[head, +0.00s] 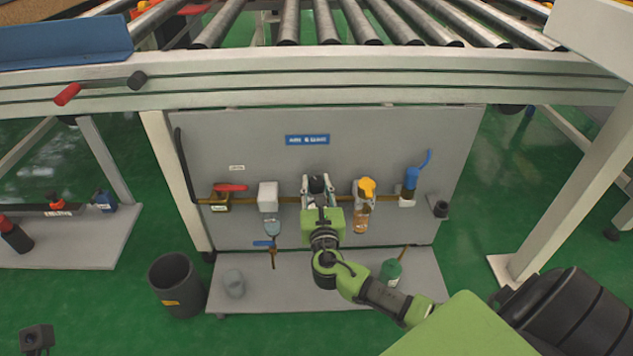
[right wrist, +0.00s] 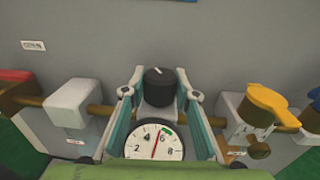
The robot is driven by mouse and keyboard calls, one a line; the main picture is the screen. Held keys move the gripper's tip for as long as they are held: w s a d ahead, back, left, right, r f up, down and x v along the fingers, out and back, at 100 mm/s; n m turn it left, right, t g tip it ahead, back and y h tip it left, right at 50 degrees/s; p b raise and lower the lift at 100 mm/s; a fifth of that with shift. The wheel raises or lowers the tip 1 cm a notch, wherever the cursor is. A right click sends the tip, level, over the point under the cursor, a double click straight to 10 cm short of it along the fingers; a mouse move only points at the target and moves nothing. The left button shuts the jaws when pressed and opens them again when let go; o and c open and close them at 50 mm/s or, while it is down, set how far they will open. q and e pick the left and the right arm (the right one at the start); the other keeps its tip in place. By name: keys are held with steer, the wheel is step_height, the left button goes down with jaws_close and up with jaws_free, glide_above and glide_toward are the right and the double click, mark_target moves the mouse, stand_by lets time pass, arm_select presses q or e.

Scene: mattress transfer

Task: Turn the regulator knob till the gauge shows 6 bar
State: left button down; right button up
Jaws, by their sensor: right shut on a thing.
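The black regulator knob (right wrist: 160,90) with a white pointer mark stands on the panel's pipe line; it also shows in the head view (head: 317,184). My right gripper (right wrist: 159,78) is shut on the knob, with one finger on each side; its green wrist reaches up to it in the head view (head: 317,190). The round white gauge (right wrist: 154,146) sits just below the knob in the right wrist view. Its red needle stands between 4 and 6, pointing nearly straight up, short of the green mark. The gauge's lower part is hidden. My left gripper is not in view.
Close beside are a pale filter block (head: 268,197) on the left and a yellow-handled valve (head: 366,189) on the right. A red-handled valve (head: 231,188) and a blue valve (head: 411,180) sit further out. A roller conveyor (head: 330,75) runs above the panel (head: 400,140).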

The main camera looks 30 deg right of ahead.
steer(key=o, duration=1.1)
steer(key=v, duration=1.2)
